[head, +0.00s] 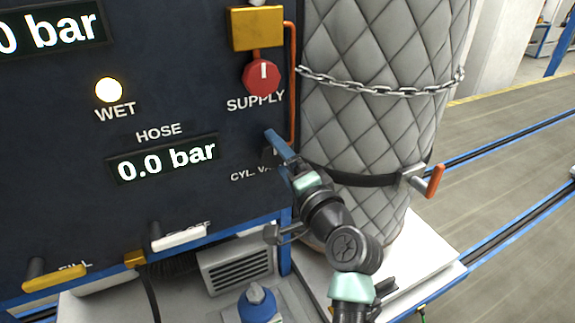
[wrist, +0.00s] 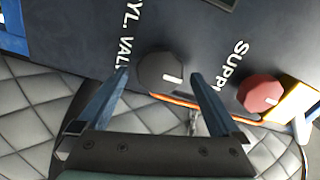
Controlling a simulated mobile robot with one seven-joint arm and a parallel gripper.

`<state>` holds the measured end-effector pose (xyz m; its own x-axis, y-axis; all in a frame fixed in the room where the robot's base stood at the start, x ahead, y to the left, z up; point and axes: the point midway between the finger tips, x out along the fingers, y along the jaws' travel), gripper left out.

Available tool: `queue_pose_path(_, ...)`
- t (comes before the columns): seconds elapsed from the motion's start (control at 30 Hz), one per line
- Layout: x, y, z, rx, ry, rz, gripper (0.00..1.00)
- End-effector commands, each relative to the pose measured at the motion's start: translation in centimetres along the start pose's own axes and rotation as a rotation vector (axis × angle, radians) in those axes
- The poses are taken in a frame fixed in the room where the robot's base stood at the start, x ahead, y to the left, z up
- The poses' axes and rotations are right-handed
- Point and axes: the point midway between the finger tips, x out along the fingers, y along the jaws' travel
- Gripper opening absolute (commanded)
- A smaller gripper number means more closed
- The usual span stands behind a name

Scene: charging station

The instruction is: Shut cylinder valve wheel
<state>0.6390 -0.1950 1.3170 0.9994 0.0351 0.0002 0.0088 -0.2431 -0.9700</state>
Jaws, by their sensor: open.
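The cylinder valve wheel (wrist: 161,73) is a dark grey round knob with a white mark, on the dark panel beside the "CYL. VALVE" lettering. In the wrist view it shows between the tips of my gripper (wrist: 160,77). My gripper is open, with one blue finger on each side of the knob. I cannot tell whether either finger touches it. In the head view my gripper (head: 279,146) is at the panel's right edge, over the end of the "CYL. VALVE" label, and the knob is mostly hidden behind it.
The red supply knob (head: 262,75) is above my gripper, below a brass block (head: 257,28). An orange pipe (head: 292,80) runs down the panel's edge. A quilted grey cylinder cover (head: 370,130) with a chain (head: 385,90) stands close on the right. The hose display (head: 166,158) reads 0.0 bar.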

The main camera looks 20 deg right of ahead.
Motion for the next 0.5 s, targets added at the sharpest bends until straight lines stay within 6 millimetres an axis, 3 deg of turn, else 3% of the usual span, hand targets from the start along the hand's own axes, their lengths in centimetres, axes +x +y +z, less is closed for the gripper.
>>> queue_pose_path(0.17,-1.6,0.3,0.0,-0.001,0.003,0.0,1.0)
queue_pose_path(0.5,-8.1,0.4,0.0,-0.002,0.004,0.001,1.0)
